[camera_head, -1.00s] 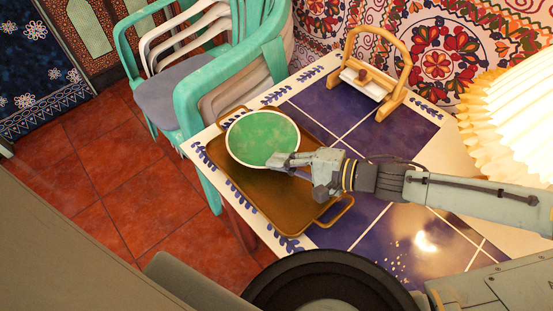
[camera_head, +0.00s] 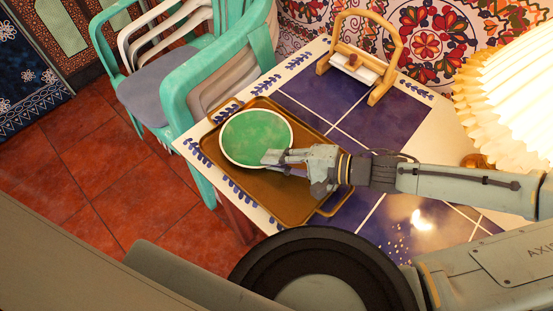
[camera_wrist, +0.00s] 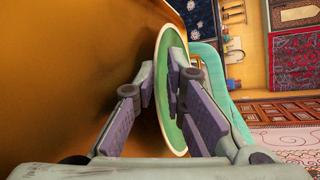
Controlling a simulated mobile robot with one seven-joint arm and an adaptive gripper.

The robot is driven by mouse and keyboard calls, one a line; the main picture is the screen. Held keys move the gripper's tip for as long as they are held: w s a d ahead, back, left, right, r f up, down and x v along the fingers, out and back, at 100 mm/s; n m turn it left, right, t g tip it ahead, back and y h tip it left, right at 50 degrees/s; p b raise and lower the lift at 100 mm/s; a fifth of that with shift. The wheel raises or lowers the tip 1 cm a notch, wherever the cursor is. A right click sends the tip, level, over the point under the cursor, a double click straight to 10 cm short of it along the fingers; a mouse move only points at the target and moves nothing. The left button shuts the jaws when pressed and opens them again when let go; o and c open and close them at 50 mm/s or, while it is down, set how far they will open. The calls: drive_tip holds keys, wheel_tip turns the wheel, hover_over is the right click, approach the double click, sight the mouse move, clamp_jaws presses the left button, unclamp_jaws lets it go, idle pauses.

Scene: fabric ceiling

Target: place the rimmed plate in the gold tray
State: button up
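The rimmed plate (camera_head: 250,135), green with a pale rim, is over the far part of the gold tray (camera_head: 285,196), which rests on the table. My gripper (camera_head: 273,158) is at the plate's right edge. In the wrist view my gripper (camera_wrist: 163,88) has its two fingers close together on either side of the plate (camera_wrist: 177,133), pinching its rim. The tray's golden surface (camera_wrist: 75,75) fills the left there. The plate hides part of the tray, and I cannot tell whether its underside touches the tray.
A wooden-framed stand (camera_head: 366,60) is at the table's back. A pleated lampshade (camera_head: 510,95) is at the right. Stacked chairs (camera_head: 190,75) stand close to the table's left edge. Dark blue tiles (camera_head: 385,112) between the tray and stand are clear.

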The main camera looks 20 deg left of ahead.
drive_tip(key=b+v, duration=0.1)
drive_tip(key=v, duration=0.6)
drive_tip(key=shift+w, duration=0.1)
drive_tip(key=shift+d+r, duration=0.15)
drive_tip(key=shift+d, duration=0.05)
